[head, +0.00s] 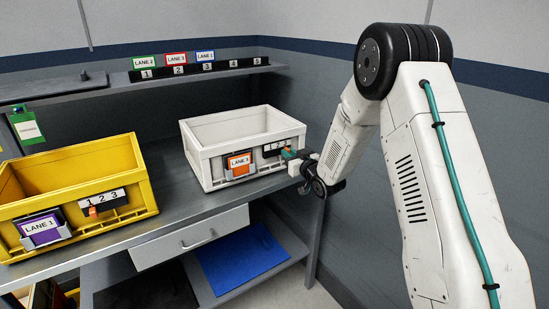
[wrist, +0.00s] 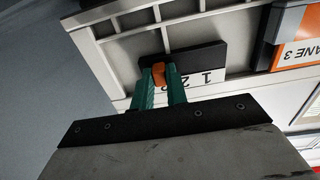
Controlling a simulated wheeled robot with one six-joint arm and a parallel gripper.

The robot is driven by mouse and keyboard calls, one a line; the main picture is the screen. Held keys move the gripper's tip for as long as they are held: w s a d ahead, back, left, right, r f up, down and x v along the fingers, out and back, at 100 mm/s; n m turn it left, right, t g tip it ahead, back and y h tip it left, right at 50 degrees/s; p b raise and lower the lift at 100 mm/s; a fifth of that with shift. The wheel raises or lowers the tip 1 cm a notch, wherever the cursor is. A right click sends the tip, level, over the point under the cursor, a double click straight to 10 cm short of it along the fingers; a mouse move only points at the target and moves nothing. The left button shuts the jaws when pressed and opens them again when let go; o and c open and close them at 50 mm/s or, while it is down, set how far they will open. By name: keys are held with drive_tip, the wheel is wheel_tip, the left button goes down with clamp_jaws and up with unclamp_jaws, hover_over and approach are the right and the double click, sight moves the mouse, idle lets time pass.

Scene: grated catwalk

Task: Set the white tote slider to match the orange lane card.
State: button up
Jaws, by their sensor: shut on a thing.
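The white tote (head: 214,176) stands on the bench. On its front is an orange lane card (head: 239,162) reading LANE 3; part of that card also shows in the wrist view (wrist: 298,25). Beside it is a dark slider strip (head: 270,150) with a white number plate, where 1 and 2 show. My gripper (head: 291,156) is at the strip's right end in the head view. In the wrist view its teal fingers (wrist: 160,78) are shut on the orange slider tab (wrist: 158,74), at the strip end away from the card. The numeral at that end is hidden.
A yellow tote (head: 100,165) with a purple LANE 1 card (head: 42,225) and its own slider stands at left. A shelf (head: 200,77) behind holds small lane cards above numbered slots. A drawer (head: 190,240) and a blue mat (head: 240,258) are below the bench.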

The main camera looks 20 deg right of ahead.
drive_tip(key=o, duration=0.6)
drive_tip(key=shift+c, duration=0.2)
drive_tip(key=shift+s, duration=0.1)
drive_tip(key=v, duration=0.6)
drive_tip(key=shift+s, duration=0.4)
drive_tip(key=shift+d+f, duration=0.1)
drive_tip(key=shift+d, duration=0.05)
